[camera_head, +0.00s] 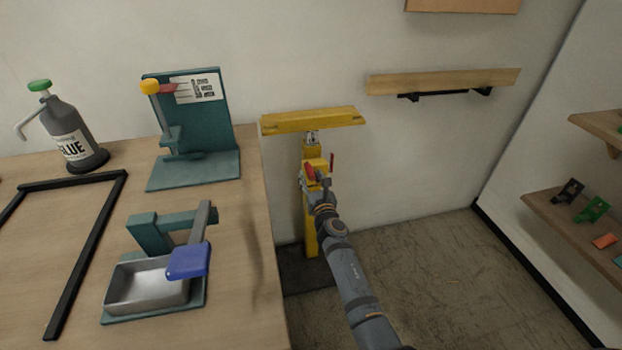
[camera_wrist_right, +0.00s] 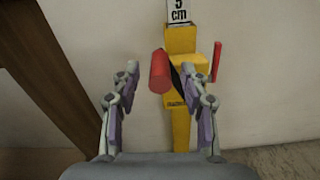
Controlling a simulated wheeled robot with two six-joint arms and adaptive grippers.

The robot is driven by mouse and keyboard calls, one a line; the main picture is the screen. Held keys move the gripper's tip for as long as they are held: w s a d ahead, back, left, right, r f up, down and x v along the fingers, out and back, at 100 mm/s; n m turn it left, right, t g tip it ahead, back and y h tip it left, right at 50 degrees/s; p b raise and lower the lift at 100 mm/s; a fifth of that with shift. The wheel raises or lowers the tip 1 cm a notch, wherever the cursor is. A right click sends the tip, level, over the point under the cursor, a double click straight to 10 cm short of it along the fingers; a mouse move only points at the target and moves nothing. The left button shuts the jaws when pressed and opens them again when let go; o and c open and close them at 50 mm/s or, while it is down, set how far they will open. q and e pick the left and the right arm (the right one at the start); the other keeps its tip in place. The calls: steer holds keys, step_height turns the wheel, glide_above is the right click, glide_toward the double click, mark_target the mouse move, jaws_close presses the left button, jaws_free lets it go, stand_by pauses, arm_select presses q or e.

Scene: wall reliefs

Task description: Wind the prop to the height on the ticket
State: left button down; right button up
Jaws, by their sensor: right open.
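The yellow prop (camera_head: 310,225) stands upright against the wall, with a wide yellow crossbar (camera_head: 313,120) on top. A white ticket reading "5 cm" (camera_wrist_right: 179,11) is on its post, cut off at the top of the right wrist view. A red cylindrical handle (camera_wrist_right: 160,72) sticks out from the yellow housing (camera_wrist_right: 188,72). A thin red lever (camera_wrist_right: 217,60) is on the housing's right side. My right gripper (camera_head: 318,183) is in front of the housing. In the right wrist view its open fingers (camera_wrist_right: 162,75) lie either side of the red handle, with gaps. My left gripper is not in view.
A wooden wall ledge (camera_head: 445,82) on a black bracket is right of the crossbar. The bench (camera_head: 250,215) at left holds a glue bottle (camera_head: 72,130), a teal stand (camera_head: 195,175), a black frame (camera_head: 85,260) and a metal tray (camera_head: 150,285). Shelves (camera_head: 560,220) stand far right.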

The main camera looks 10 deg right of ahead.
steer(key=shift+w, duration=0.85)
jaws_close()
